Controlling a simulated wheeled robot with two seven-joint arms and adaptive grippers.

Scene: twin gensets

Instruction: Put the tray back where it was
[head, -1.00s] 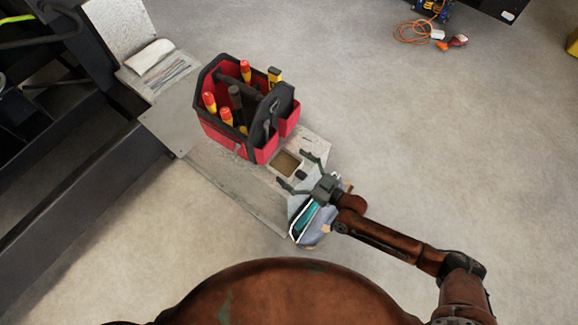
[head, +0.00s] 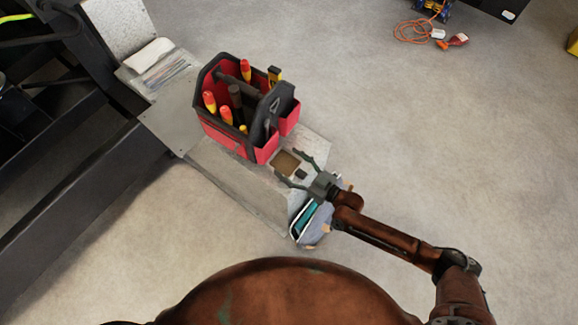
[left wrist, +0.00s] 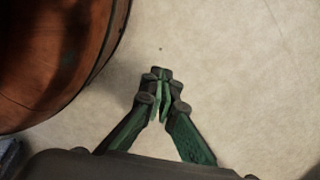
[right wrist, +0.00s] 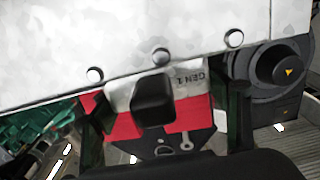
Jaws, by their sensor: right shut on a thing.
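In the right wrist view, a riveted pale metal panel (right wrist: 140,35) hides the fingertips, and a black block (right wrist: 153,100) sits between the fingers. My left gripper (left wrist: 158,95) is shut and empty above bare floor.
A blue-grey bag (head: 318,222) lies by the tray's near end, under my right wrist. A dark steel frame (head: 75,195) borders the left. An orange cable (head: 411,32) lies on the floor at the top right.

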